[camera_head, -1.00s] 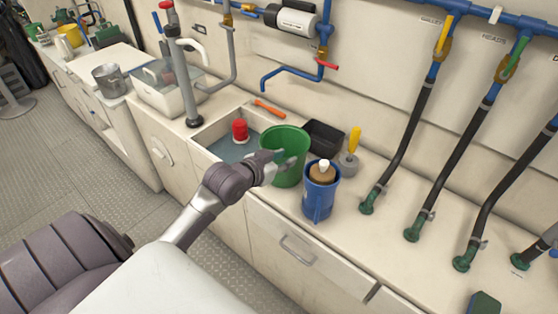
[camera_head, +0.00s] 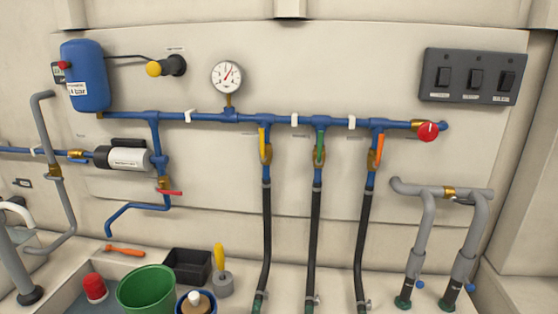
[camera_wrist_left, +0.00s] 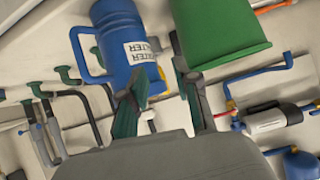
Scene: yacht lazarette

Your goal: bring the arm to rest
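My left gripper (camera_wrist_left: 158,75) shows in the left wrist view with its two dark fingers spread apart. I see nothing held between them. Beyond the fingers are a blue jug-like filter housing (camera_wrist_left: 115,25) with a white label and a green bucket (camera_wrist_left: 222,30), tilted in this view. I cannot tell whether a finger touches either one. In the head view the green bucket (camera_head: 146,292) and the blue housing (camera_head: 208,306) are at the bottom edge, the housing partly cut off. Neither of my arms shows in the head view now.
A red-capped item (camera_head: 94,287), a black bin (camera_head: 187,266) and a yellow-handled tool (camera_head: 220,260) stand near the bucket. Blue pipes (camera_head: 270,120) run along the wall above, with black hoses (camera_head: 315,240) hanging down. A gauge (camera_head: 227,76) and switch panel (camera_head: 475,76) are higher up.

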